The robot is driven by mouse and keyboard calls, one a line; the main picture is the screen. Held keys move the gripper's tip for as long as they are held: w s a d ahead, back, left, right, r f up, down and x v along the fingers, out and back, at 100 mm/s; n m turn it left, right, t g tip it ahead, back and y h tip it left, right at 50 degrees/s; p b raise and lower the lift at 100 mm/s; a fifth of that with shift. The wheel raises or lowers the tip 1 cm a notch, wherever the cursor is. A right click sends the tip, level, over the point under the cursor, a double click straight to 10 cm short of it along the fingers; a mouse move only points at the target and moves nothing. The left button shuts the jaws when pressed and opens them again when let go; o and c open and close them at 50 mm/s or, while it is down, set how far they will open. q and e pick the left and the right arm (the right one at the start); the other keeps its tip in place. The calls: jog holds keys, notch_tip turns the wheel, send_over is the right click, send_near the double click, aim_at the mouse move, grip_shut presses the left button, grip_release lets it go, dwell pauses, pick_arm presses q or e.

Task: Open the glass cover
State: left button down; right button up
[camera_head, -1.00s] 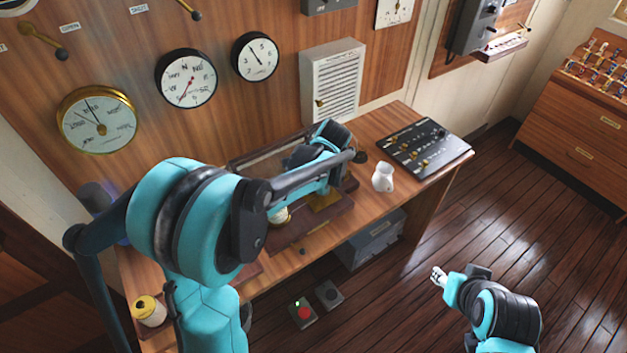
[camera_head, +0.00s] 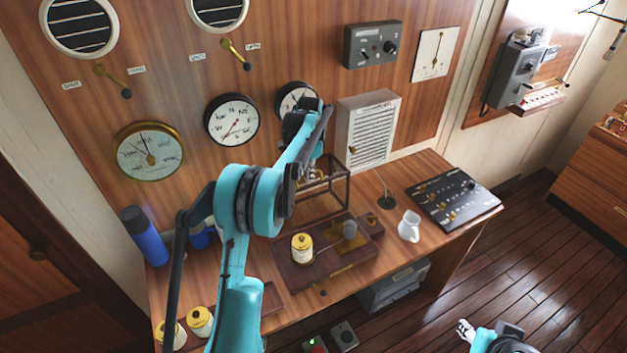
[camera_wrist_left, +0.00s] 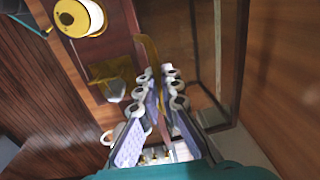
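The glass cover (camera_head: 322,198), a dark frame with clear panes, stands raised at the back of the dark wooden base (camera_head: 325,268) on the desk. My left gripper (camera_head: 313,172) is at the cover's upper part, partly hidden by my arm in the head view. In the left wrist view, its fingers (camera_wrist_left: 157,88) close from both sides on a thin brass-and-brown strip of the cover, with glass and frame (camera_wrist_left: 222,60) to the right. A yellow-and-white spool (camera_head: 302,247) sits on the uncovered base. My right gripper (camera_head: 466,331) is low at the right, away from the desk; its finger opening is too small to tell.
A white jug (camera_head: 409,227) and a black switch panel (camera_head: 453,196) stand right of the base. Blue bottles (camera_head: 146,237) stand left. More spools (camera_head: 201,321) lie at the front left. Gauges and a white louvred box (camera_head: 367,130) are on the wall behind.

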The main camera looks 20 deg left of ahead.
pick_arm(q)
jog(key=shift+w+a+f, duration=0.15)
jog(key=shift+w+a, duration=0.2)
jog(key=shift+a, duration=0.1)
jog(key=c, duration=1.7)
grip_release()
notch_tip(320, 180, up, 12)
jog(key=shift+s+d, duration=0.25)
jog(key=shift+d, duration=0.05)
